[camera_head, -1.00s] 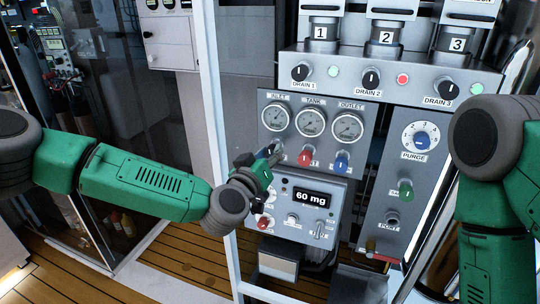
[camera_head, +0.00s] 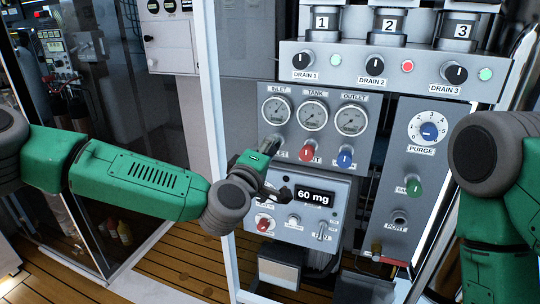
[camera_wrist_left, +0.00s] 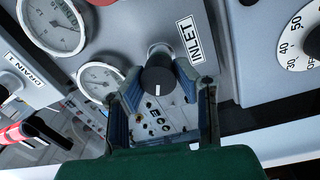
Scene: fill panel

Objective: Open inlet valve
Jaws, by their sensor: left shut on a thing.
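The inlet valve knob (camera_wrist_left: 158,76) is black with a white mark, on a metal stem beside the INLET label (camera_wrist_left: 190,38) in the left wrist view. My left gripper (camera_wrist_left: 160,85) has a finger on each side of the knob and is shut on it. In the head view the left gripper (camera_head: 272,158) reaches the left end of the valve row, under the inlet gauge (camera_head: 277,110). The arm and fingers largely hide the inlet knob there. My right gripper is out of view; only its arm shows at the right edge.
A red knob (camera_head: 306,151) and a blue knob (camera_head: 345,157) stand close to the right of the gripper. A box with a "60 mg" display (camera_head: 315,197) juts out just below. The purge panel (camera_head: 428,130) is farther right. A white frame post (camera_head: 212,110) stands left.

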